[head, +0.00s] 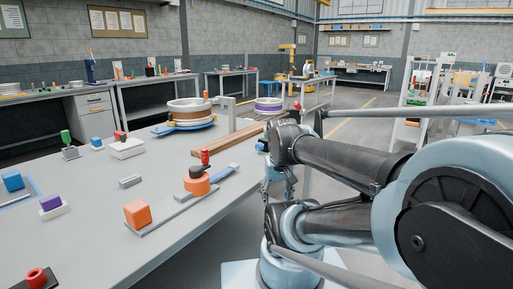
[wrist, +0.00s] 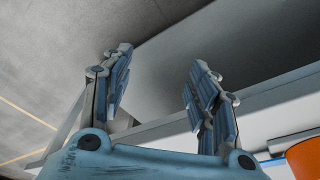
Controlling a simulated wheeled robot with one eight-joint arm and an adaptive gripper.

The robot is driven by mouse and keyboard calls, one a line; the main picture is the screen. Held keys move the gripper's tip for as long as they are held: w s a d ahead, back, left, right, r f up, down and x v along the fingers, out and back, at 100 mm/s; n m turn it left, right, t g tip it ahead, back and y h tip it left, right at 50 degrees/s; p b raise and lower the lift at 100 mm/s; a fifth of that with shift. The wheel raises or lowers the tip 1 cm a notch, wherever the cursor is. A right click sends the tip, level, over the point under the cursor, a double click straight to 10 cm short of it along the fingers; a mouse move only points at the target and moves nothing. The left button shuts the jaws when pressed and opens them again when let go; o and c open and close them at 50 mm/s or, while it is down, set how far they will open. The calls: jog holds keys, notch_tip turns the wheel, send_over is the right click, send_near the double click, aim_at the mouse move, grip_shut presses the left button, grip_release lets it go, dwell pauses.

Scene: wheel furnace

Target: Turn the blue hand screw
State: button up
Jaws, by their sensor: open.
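My gripper (wrist: 162,62) is open, with its two blue fingers apart and nothing between them. In the head view it hangs beside the right edge of the workbench (head: 110,225), partly hidden by my own arm. A small blue part (head: 261,146) shows at that edge, close to my gripper; I cannot tell whether it is the blue hand screw. No blue screw can be clearly made out in the wrist view.
An orange block (head: 137,214) stands near the bench's middle. Blue blocks (head: 13,181) and a purple block (head: 51,202) stand at the left. A brown-and-white wheel (head: 189,110) and wooden beams (head: 228,143) lie farther back. The wrist view shows an orange object (wrist: 305,158) at lower right.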

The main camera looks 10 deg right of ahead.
jog(key=w+r+m+h, duration=0.2)
jog(key=w+r+m, duration=0.2)
jog(key=w+r, duration=1)
jog(key=m+h, duration=0.1)
jog(key=m, duration=0.3)
send_near(257, 145)
jog(key=shift+t, duration=0.3)
jog(key=x, duration=0.9)
jog(key=shift+s+d+f, duration=0.2)
jog(key=shift+s+f, duration=0.1)
jog(key=shift+c, duration=0.3)
jog(key=c, duration=1)
